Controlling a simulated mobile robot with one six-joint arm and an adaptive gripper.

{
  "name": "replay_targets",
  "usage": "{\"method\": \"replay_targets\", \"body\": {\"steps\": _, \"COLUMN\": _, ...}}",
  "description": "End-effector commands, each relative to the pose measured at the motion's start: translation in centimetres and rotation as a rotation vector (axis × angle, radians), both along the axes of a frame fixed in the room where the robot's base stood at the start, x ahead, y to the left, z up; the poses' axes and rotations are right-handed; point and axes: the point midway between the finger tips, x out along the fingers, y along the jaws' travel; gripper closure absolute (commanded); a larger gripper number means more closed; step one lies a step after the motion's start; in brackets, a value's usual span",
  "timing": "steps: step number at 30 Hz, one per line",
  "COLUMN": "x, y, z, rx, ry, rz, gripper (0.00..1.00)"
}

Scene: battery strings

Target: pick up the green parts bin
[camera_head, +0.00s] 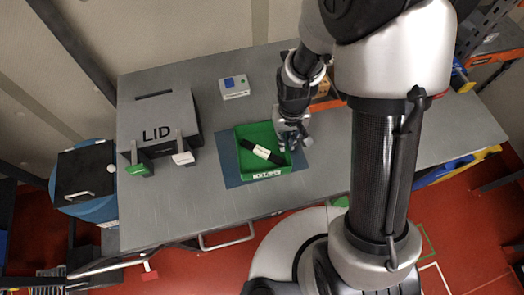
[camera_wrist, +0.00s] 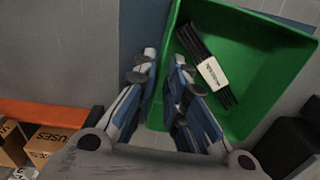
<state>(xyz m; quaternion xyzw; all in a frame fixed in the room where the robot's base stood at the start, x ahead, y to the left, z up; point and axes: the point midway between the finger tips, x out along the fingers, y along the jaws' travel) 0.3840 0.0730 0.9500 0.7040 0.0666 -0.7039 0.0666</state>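The green parts bin (camera_head: 243,167) sits on a dark blue mat (camera_head: 229,171) on the grey table. A black strip bundle with a white label (camera_head: 263,153) lies in it. My gripper (camera_head: 292,143) is at the bin's right edge in the head view, pointing down. In the wrist view the bin (camera_wrist: 255,50) fills the upper right. The fingers of my gripper (camera_wrist: 163,62) are apart, with the bin's near side wall between them, one finger inside the bin and one outside. I cannot tell whether either finger touches the wall.
A grey box marked LID (camera_head: 157,112) stands left of the bin, with green and white-handled items at its front. A small white device with a blue patch (camera_head: 234,87) is behind the bin. Cardboard boxes (camera_wrist: 42,143) by an orange rail show in the wrist view.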

Motion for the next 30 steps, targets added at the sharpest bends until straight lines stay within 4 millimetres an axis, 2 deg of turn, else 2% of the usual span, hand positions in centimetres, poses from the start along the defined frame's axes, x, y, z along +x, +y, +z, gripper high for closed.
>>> {"method": "replay_targets", "body": {"steps": 1, "x": -0.2, "y": -0.1, "z": -1.2, "rx": -0.001, "ry": 0.003, "rz": -0.001, "gripper": 0.88}}
{"method": "replay_targets", "body": {"steps": 3, "x": -0.3, "y": -0.2, "z": -2.3, "rx": -0.001, "ry": 0.004, "rz": 0.0, "gripper": 0.88}}
{"method": "replay_targets", "body": {"steps": 7, "x": -0.2, "y": -0.2, "z": -3.5, "rx": 0.001, "ry": 0.002, "rz": 0.0, "gripper": 0.88}}
{"method": "replay_targets", "body": {"steps": 13, "x": -0.1, "y": -0.2, "z": -3.4, "rx": 0.001, "ry": -0.001, "rz": 0.0, "gripper": 0.88}}
{"method": "replay_targets", "body": {"steps": 19, "x": -0.1, "y": -0.2, "z": -3.4, "rx": 0.001, "ry": -0.001, "rz": 0.0, "gripper": 1.0}}
{"method": "replay_targets", "body": {"steps": 30, "x": -0.1, "y": -0.2, "z": -3.4, "rx": 0.001, "ry": -0.001, "rz": 0.0, "gripper": 1.0}}
